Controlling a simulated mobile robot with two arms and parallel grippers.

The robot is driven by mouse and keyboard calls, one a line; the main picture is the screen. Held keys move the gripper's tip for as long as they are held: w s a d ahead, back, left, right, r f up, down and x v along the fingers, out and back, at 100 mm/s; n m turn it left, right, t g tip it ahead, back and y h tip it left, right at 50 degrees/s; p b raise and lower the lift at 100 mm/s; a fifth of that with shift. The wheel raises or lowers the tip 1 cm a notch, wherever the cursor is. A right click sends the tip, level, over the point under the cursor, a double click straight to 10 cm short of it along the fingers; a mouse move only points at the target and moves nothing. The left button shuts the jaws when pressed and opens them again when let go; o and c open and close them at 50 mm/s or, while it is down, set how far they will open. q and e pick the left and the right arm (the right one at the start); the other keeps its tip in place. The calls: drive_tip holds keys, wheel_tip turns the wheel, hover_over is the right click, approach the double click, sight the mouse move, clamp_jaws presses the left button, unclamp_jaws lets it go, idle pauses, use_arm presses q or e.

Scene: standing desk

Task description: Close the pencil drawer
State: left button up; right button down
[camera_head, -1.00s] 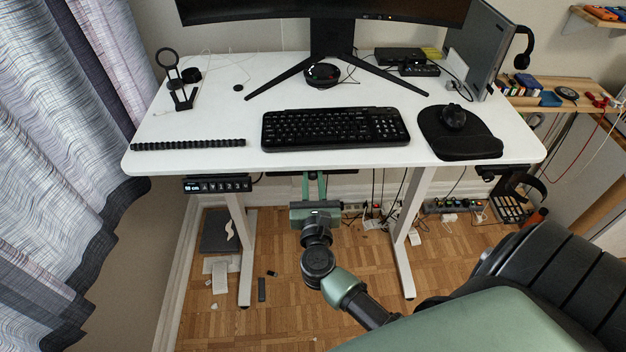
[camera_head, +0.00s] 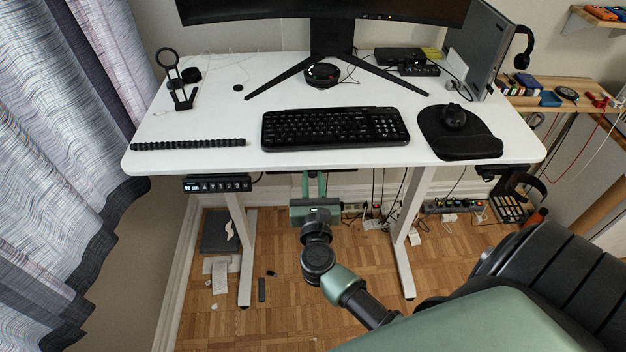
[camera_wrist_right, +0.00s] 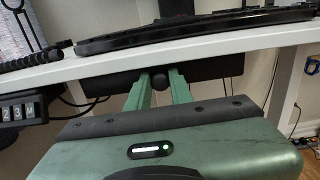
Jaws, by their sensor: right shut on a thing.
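The pencil drawer (camera_wrist_right: 215,70) is a black, shallow front just under the white desktop in the right wrist view, with a round dark knob (camera_wrist_right: 178,77) at its middle. My right gripper (camera_wrist_right: 163,80) has its two green fingers on either side of the knob and is shut on it. In the head view, my right gripper (camera_head: 314,182) reaches under the desk's front edge, and the desktop hides nearly all of the drawer. How far the drawer stands out is hard to tell. My left gripper is not in view.
The white desk (camera_head: 215,110) carries a keyboard (camera_head: 335,128), a mouse (camera_head: 453,116) on a black pad, and a monitor. A height control panel (camera_head: 217,184) hangs under its left front edge. Cables hang beneath. An office chair (camera_head: 560,270) stands at the right.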

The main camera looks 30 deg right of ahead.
drive_tip(key=x, duration=0.3)
drive_tip(key=shift+w+d, duration=0.15)
drive_tip(key=shift+r, duration=0.15)
drive_tip(key=c, duration=1.3)
unclamp_jaws()
drive_tip(key=shift+o, duration=0.2)
drive_tip(key=v, duration=0.2)
drive_tip(key=b+v, duration=0.1)
drive_tip(key=v, duration=0.1)
drive_tip(key=b+v, duration=0.1)
drive_tip(key=v, duration=0.1)
drive_tip(key=shift+f, duration=0.25)
drive_tip(key=shift+v, duration=0.9)
drive_tip(key=shift+r, duration=0.15)
